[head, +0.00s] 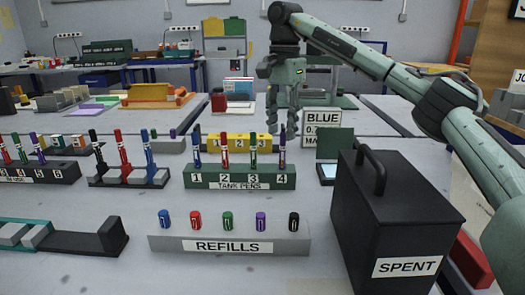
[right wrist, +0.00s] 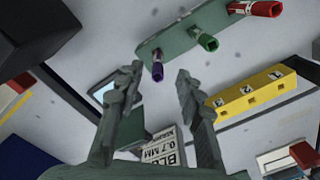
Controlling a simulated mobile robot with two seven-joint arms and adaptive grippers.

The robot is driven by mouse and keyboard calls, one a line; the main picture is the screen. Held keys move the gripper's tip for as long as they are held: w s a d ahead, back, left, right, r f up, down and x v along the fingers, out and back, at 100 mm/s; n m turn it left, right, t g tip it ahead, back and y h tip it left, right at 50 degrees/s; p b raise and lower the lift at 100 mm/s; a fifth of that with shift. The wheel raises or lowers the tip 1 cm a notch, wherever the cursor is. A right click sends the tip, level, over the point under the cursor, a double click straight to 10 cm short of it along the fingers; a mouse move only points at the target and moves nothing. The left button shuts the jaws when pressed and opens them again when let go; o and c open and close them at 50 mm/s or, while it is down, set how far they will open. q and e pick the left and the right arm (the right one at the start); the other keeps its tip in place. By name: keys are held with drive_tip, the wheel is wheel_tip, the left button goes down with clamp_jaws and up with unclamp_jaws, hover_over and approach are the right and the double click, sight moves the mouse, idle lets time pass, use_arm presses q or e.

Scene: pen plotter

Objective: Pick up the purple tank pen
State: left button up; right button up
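The purple tank pen (head: 282,147) stands upright at position 4, the right end of the green TANK PENS rack (head: 240,178). Blue, red and green pens stand at positions 1 to 3. My right gripper (head: 283,126) hangs fingers-down by the top of the purple pen. In the right wrist view, its two fingers (right wrist: 160,69) are apart, and the purple pen (right wrist: 157,73) shows in the gap between their tips. Nothing is gripped. I cannot tell whether the tips are level with the pen or above it. My left gripper is not in view.
A yellow numbered rack (head: 263,139) stands behind the green rack. A BLUE sign (head: 321,118) and a dark green panel stand to the right. The black SPENT box (head: 390,225) is at front right. The REFILLS tray (head: 180,243) is in front.

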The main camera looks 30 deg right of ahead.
sight(282, 149)
drive_tip(key=shift+s+d+f, duration=0.1)
drive_tip(key=shift+d+f, duration=0.15)
drive_tip(key=shift+f, duration=0.15)
wheel_tip(282, 149, down, 7)
drive_tip(key=shift+f, duration=0.15)
drive_tip(key=shift+a, duration=0.1)
clamp_jaws()
